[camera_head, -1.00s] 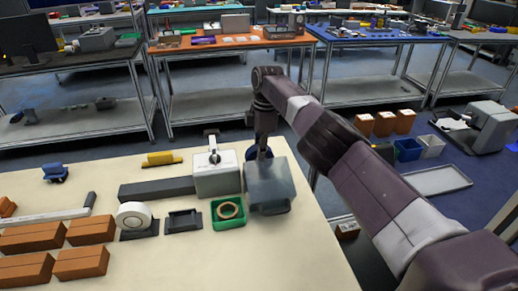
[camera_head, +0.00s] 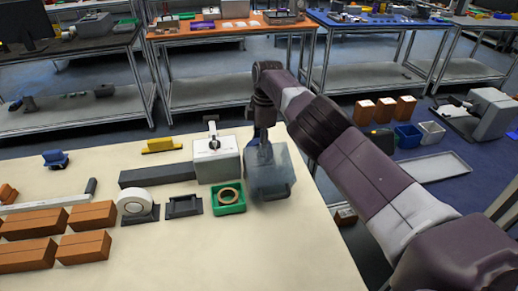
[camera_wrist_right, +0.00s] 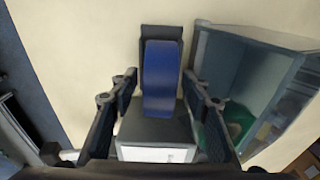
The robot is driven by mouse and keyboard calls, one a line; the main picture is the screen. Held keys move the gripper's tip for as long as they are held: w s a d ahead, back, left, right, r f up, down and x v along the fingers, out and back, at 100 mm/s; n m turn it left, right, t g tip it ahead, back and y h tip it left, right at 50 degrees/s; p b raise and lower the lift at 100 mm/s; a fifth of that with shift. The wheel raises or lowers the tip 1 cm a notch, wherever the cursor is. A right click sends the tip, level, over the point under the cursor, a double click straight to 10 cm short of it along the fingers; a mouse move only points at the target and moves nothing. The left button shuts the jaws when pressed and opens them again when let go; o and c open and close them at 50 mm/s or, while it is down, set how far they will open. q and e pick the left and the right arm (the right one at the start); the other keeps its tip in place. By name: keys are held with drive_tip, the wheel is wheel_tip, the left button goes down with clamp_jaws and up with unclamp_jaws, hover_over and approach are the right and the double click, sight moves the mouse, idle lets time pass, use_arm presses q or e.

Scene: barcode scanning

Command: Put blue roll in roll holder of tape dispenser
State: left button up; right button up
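The blue roll (camera_wrist_right: 162,75) lies between the fingers of my right gripper (camera_wrist_right: 160,80) in the right wrist view. The gripper is open, with a narrow gap on each side of the roll. A black part (camera_wrist_right: 160,32) shows beyond the roll and a grey-white block (camera_wrist_right: 155,138) lies at its near end. I cannot tell whether these are the tape dispenser. In the head view my right gripper (camera_head: 262,138) points down behind a translucent grey bin (camera_head: 270,180), and the roll is not clear there. My left gripper is not in view.
A white box (camera_head: 217,163) and a green tray (camera_head: 229,205) with a tan ring stand left of the bin. A white roll (camera_head: 133,202), a dark bar (camera_head: 157,176) and several brown boxes (camera_head: 82,247) lie further left. The table's (camera_head: 200,260) front is clear.

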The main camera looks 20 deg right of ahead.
wheel_tip(320, 180, up, 10)
drive_tip(key=shift+r, duration=0.1)
idle(0.6)
idle(1.4)
